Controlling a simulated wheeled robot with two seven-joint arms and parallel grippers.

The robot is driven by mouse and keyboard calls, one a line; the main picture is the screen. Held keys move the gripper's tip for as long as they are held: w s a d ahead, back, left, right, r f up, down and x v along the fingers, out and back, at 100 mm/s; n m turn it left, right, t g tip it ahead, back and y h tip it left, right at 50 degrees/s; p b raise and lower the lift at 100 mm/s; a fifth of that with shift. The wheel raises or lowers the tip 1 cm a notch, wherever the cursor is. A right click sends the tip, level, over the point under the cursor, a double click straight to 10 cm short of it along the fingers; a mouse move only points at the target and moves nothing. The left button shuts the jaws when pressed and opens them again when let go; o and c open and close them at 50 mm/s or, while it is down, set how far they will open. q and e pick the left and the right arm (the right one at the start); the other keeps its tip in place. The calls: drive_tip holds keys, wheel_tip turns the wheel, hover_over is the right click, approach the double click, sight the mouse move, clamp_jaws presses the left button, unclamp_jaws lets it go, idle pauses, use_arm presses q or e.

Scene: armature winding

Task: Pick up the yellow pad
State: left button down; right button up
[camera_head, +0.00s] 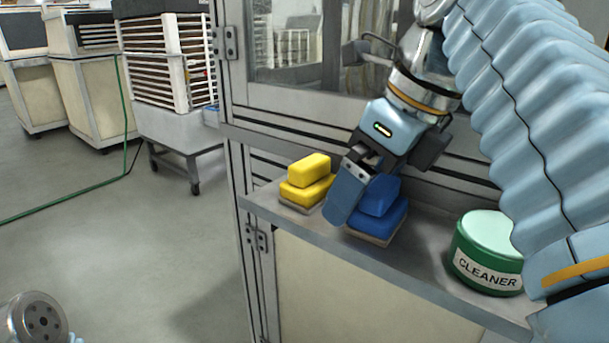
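The yellow pad (306,191) lies on the left part of a grey ledge, with a lighter underside and a raised yellow block (309,169) on top. A similar blue pad (385,226) with a raised block lies to its right. My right gripper (352,190) comes in from the upper right and hangs in front of the blue pad, hiding part of it. My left gripper is not visible.
A green cleaner tin (487,262) with a pale lid stands on the ledge (420,250) to the right. A framed window panel (310,45) rises behind the ledge. A wheeled rack (172,60) stands at back left, and a green cable (75,207) crosses the open floor.

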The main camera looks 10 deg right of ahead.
sight(318, 163)
drive_tip(key=shift+w+a, duration=0.45)
drive_tip(key=shift+w, duration=0.2)
drive_tip(key=shift+w+a, duration=0.45)
drive_tip(key=shift+w, duration=0.15)
drive_tip(key=w+a, duration=0.1)
drive_tip(key=w+a+p, duration=0.1)
drive_tip(key=w, duration=0.1)
drive_tip(key=shift+w+a+r, duration=0.1)
drive_tip(key=shift+w+a, duration=0.05)
drive_tip(key=shift+w+a+f, duration=0.4)
drive_tip(key=shift+w+f, duration=0.1)
drive_tip(key=shift+f, duration=0.15)
drive_tip(key=c, duration=1.1)
drive_tip(key=shift+c, duration=0.2)
